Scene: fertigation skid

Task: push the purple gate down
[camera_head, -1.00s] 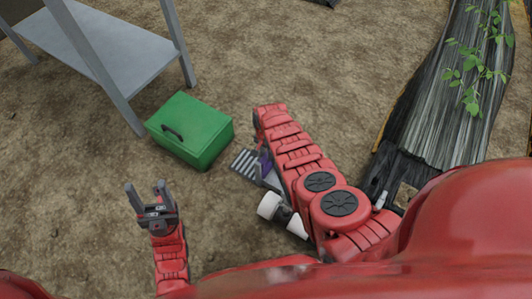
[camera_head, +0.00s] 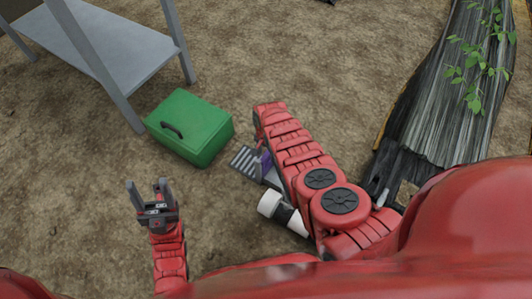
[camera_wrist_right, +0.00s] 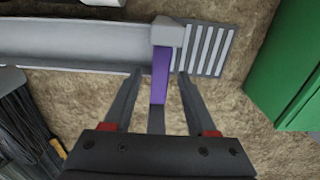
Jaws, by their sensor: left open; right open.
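The purple gate (camera_wrist_right: 160,75) is a narrow upright-looking strip in the right wrist view, below a grey block on a grey channel. It also shows in the head view as a small purple patch (camera_head: 265,161) beside my right forearm. My right gripper (camera_wrist_right: 160,74) is open, one finger on each side of the gate. Gaps show on both sides; I cannot tell its depth relative to the gate. In the head view my right gripper is hidden by its arm. My left gripper (camera_head: 147,185) is open and empty, over bare ground at the left.
The grey channel (camera_wrist_right: 80,42) ends in a slotted grate (camera_wrist_right: 208,50). A green box (camera_head: 190,128) stands close to the grate. A white cylinder with a dark band (camera_head: 272,204) is beside my right arm. A grey table (camera_head: 100,45) stands at the upper left.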

